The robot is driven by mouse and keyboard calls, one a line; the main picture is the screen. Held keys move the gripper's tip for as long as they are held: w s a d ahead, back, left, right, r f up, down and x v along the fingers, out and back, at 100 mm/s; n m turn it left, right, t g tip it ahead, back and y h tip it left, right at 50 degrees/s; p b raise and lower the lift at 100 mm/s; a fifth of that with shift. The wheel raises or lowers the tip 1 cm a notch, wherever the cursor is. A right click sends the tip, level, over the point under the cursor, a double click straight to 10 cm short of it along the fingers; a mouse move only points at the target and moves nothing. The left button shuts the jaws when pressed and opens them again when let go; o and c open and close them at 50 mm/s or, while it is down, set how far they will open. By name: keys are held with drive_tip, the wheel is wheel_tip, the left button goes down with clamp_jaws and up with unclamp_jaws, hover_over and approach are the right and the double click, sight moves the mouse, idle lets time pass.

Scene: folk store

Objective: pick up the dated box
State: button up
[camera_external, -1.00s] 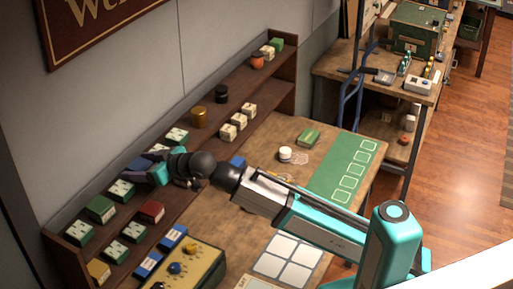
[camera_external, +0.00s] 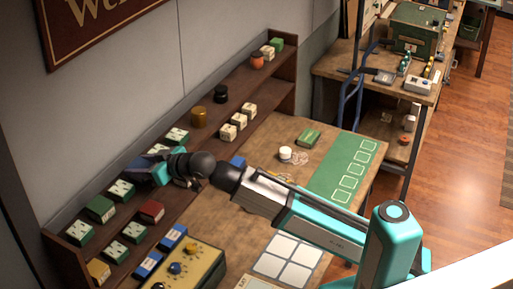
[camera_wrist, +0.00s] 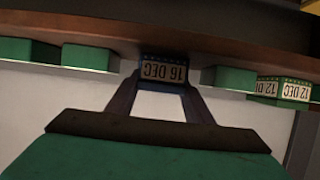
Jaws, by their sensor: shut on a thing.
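A dated box (camera_wrist: 163,68), dark blue with a cream label reading "16 DEC" upside down, sits between the two fingers of my gripper (camera_wrist: 162,82) in the wrist view. The fingers are shut on its sides. In the outside view my gripper (camera_external: 143,163) reaches over the wooden shelf unit (camera_external: 276,82) on the left; the box is mostly hidden there. Whether it touches the shelf is unclear. Another dated box, green with "12 DEC" labels (camera_wrist: 283,90), stands to the right in the wrist view.
Green boxes flank the held box closely, one on the left (camera_wrist: 88,58) and one on the right (camera_wrist: 230,78) in the wrist view. A red box (camera_external: 151,212) and several green boxes stand on the shelf near my gripper. The worktable has clear wood near its middle.

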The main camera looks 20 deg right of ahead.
sight(139, 164)
drive_tip(key=shift+r, duration=0.2)
drive_tip(key=shift+r+b, duration=0.65)
drive_tip(key=shift+r, duration=0.8)
drive_tip(key=s+d+r+b, duration=0.1)
drive_tip(key=s+d+b, duration=0.2)
drive_tip(key=s+d, duration=0.6)
drive_tip(key=d, duration=0.3)
drive_tip(key=shift+s+d+r, duration=0.35)
drive_tip(key=shift+d+f, duration=0.1)
